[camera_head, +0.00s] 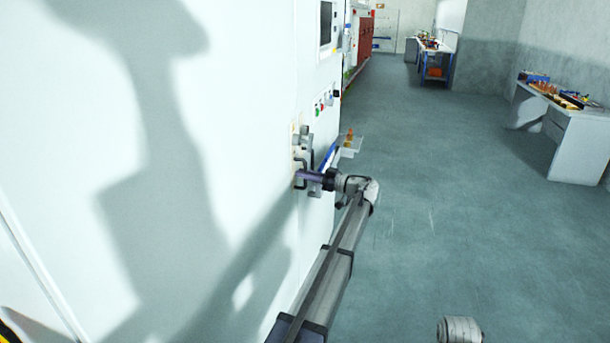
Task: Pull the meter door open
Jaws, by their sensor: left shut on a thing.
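The meter door (240,120) is a large, pale white panel that fills the left of the head view. A dark handle (300,165) sticks out near its right edge, with a small latch fitting (303,138) just above it. My left gripper (304,176) is at the handle and shut on it; the fingers hide part of the handle. I cannot tell whether the door stands slightly open. My right gripper is out of view; only a round piece of my own body shows at the bottom.
Buttons (322,104) and a screen (326,24) sit on the cabinet beyond the handle. A small shelf (351,146) juts out behind my gripper. A white workbench (584,140) stands at right, a blue bench (434,62) far back. The floor (440,190) between is clear.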

